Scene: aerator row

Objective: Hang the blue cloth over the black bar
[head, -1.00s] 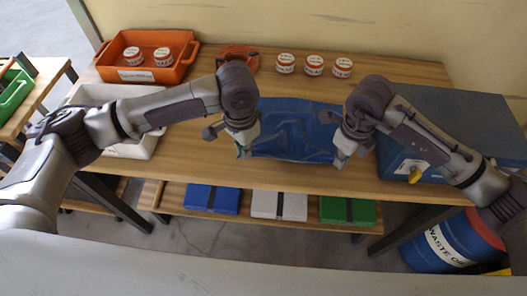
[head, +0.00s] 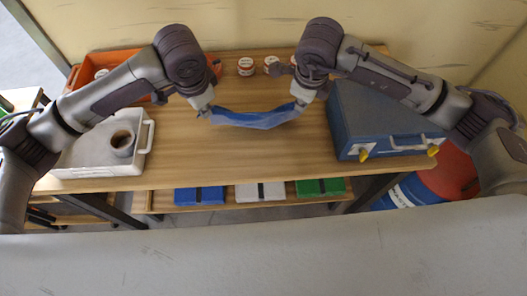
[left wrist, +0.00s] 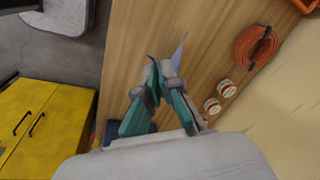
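The blue cloth (head: 250,118) hangs between my two grippers as a narrow, sagging band, apparently above the wooden table. My left gripper (head: 204,110) is shut on its left end. My right gripper (head: 301,103) is at its right end and appears shut on it, though the fingertips are small there. In the left wrist view, the teal fingers of my left gripper (left wrist: 157,72) are closed together, with a thin blue piece of cloth (left wrist: 178,52) sticking out beyond them. I cannot make out a black bar in any view.
The wooden table (head: 230,165) is clear in front. Jars (head: 246,66) line the back. An orange coil (left wrist: 255,45) lies on the table.

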